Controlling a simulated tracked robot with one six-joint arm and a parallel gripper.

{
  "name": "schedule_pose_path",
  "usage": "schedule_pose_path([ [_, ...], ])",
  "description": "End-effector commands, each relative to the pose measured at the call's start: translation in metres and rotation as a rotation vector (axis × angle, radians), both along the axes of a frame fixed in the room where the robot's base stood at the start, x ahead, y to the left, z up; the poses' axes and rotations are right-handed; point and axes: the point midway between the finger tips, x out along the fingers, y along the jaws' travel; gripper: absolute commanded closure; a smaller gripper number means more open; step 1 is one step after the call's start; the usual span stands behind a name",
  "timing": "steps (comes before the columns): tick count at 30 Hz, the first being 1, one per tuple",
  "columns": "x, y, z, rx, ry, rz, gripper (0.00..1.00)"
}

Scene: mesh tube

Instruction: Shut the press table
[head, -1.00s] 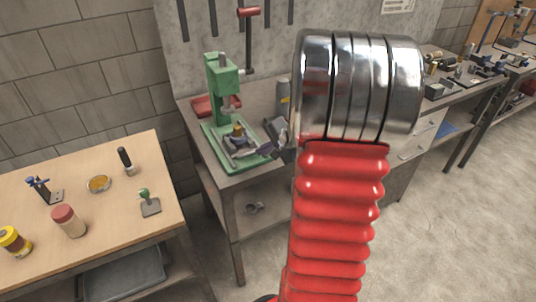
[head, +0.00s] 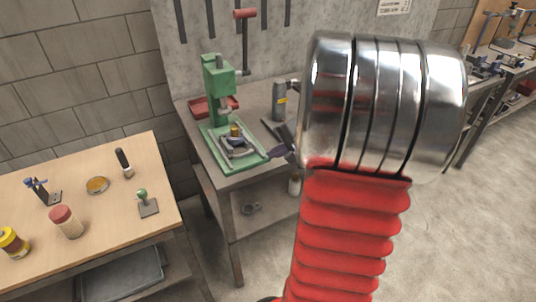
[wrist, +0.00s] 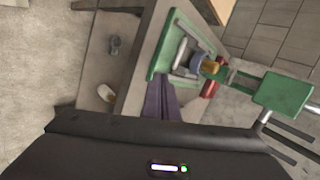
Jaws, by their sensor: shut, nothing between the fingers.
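The green press (head: 219,85) stands on the grey bench at the middle left. Its green base (head: 212,143) carries the press table (head: 238,150), a small grey plate with a brass-topped blue piece (head: 235,131) on it, seen below the ram. I cannot tell whether the table is fully in. My gripper (head: 279,151) is shut and empty, just right of the base's front right corner; most of it is hidden behind my arm. In the wrist view my purple-grey fingers (wrist: 161,98) point toward the base (wrist: 163,50) and the press table (wrist: 182,57), apart from the brass piece (wrist: 209,67).
A red tray (head: 203,106) lies behind the press, and a grey bottle (head: 280,99) stands to its right. The bench shelf (head: 250,225) holds small items. A wooden table (head: 95,220) with jars and tools stands at the left. Open floor lies at the right.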

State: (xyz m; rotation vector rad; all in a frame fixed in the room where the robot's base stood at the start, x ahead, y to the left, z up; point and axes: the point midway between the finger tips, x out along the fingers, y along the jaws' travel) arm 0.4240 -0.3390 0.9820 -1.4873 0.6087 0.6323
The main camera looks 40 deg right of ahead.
Motion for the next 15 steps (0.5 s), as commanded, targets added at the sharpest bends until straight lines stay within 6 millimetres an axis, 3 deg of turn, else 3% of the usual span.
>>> schedule_pose_path([
  [9,-0.034,-0.001,0.035,-0.003,-0.001,-0.001,1.0],
  [15,-0.045,-0.001,0.046,-0.001,0.0,0.0,1.0],
])
